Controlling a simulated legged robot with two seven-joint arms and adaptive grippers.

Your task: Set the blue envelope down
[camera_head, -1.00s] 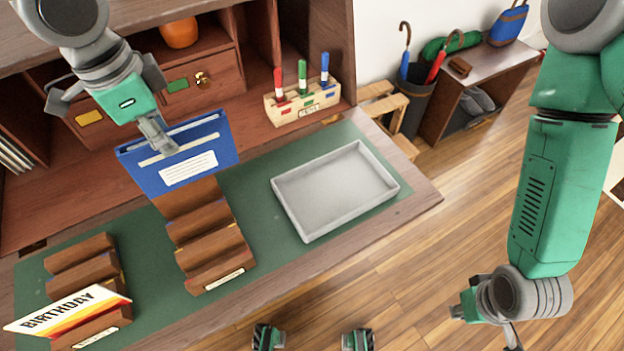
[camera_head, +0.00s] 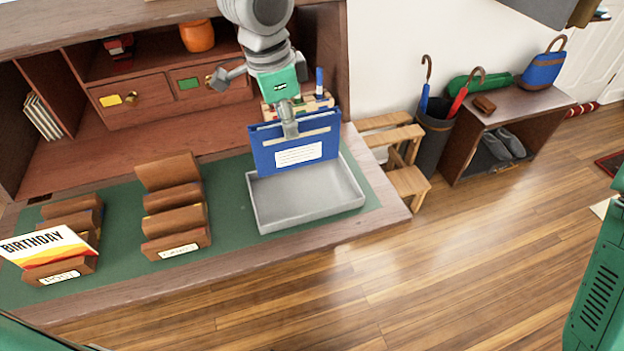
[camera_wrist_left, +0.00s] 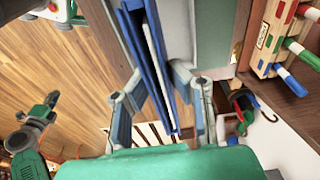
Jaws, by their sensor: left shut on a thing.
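The blue envelope (camera_head: 268,157), with a white label on its face, stands upright in the head view. My left gripper (camera_head: 290,128) is shut on its top edge. The envelope is over the back part of the grey tray (camera_head: 262,218) and hides part of it; I cannot tell whether they touch. In the left wrist view the envelope (camera_wrist_left: 150,75) is edge-on between the fingers. My right gripper (camera_wrist_left: 48,104) is small at the left of that view, and its jaws are not clear.
A wooden rack of markers (camera_head: 326,101) stands close behind the envelope. A stepped wooden holder (camera_head: 176,222) stands left of the tray, and another holding a birthday card (camera_head: 45,246) is further left. Green mat (camera_head: 228,200) lies bare between holder and tray.

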